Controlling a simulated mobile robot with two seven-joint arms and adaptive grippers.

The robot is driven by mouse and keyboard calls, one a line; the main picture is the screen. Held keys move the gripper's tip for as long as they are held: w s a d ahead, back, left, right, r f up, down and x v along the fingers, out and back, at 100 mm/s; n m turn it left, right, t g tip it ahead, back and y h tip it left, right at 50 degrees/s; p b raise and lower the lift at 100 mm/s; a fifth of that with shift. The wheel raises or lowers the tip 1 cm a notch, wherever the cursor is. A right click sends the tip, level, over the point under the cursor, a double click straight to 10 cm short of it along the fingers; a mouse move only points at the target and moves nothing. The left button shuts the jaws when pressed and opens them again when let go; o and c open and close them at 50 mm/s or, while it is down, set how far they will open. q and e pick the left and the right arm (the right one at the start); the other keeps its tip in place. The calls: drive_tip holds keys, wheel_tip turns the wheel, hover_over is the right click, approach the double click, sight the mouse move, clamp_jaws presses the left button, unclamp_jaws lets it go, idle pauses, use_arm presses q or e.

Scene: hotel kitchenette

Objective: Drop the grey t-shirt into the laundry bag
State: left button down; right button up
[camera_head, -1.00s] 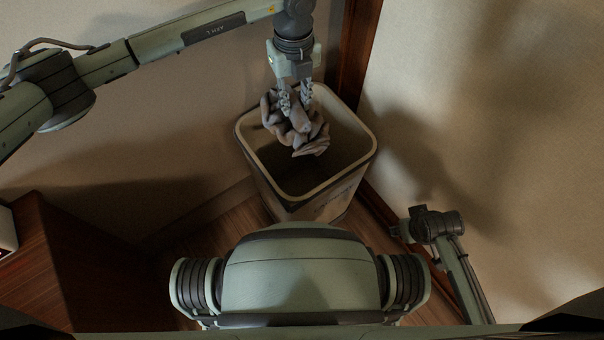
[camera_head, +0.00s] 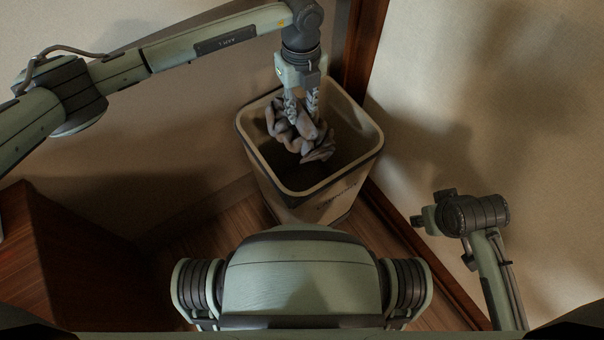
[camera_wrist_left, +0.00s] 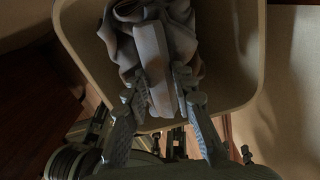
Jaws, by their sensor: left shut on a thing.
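The grey t-shirt (camera_head: 305,135) hangs crumpled from my left gripper (camera_head: 303,108), over and partly within the mouth of the laundry bag (camera_head: 325,199). The bag is a tan, open-topped bin shape with a pale rim, standing upright. In the left wrist view, the left gripper (camera_wrist_left: 160,100) is shut on a fold of the t-shirt (camera_wrist_left: 150,45), with the bag's rim (camera_wrist_left: 240,103) around it. The bag's floor is dark, and I cannot tell if the cloth touches it. My right arm shows at the lower right, but its gripper's fingers are not clear.
The bag stands in a corner on a wooden floor (camera_head: 228,213), close to beige walls (camera_head: 480,110) on both sides. A dark wooden post (camera_head: 362,45) rises behind it. A reddish-brown wooden cabinet (camera_head: 70,255) stands at the lower left.

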use_arm(q)
drive_tip(key=c, duration=1.2)
unclamp_jaws()
wheel_tip(320, 180, up, 12)
